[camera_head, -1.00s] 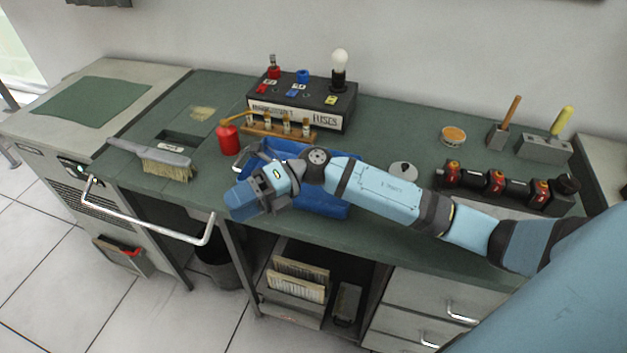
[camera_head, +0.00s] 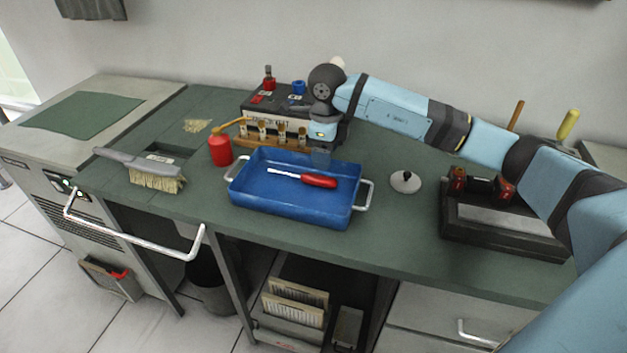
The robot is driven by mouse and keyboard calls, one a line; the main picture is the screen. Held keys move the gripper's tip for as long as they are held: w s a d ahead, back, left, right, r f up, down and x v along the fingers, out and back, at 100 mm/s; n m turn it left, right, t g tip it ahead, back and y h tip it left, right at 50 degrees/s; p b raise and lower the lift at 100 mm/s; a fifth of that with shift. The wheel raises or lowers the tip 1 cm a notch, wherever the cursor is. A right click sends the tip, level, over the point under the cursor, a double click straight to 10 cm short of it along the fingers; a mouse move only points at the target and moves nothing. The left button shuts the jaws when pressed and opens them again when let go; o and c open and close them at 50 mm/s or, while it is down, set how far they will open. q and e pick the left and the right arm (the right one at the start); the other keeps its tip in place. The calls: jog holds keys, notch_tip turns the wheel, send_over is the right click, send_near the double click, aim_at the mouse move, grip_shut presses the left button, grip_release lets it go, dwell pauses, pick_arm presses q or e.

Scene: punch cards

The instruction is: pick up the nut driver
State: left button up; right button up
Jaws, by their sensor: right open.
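The nut driver (camera_head: 318,180), with a red handle and a thin pale metal shaft, lies in the blue tray (camera_head: 285,212). Its handle points right and its shaft points left. My right gripper (camera_head: 321,160) points down over the back part of the tray, just behind the handle in the picture. It is open and holds nothing; its fingers are small and hard to make out here. The nut driver is in plain view, apart from the gripper as far as I can see. My left gripper is not in view.
The tray has wire handles at both ends. A red oil can (camera_head: 220,150) and a brush (camera_head: 155,178) are to its left. A fuse box (camera_head: 262,112) stands behind, partly hidden by my arm. A round lidded item (camera_head: 406,182) and a black rack (camera_head: 490,225) are on the right.

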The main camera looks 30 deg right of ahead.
aim_at(324, 177)
notch_tip(324, 177, down, 8)
jog(key=shift+w+f, duration=0.1)
jog(key=shift+f, duration=0.05)
jog(key=c, duration=1)
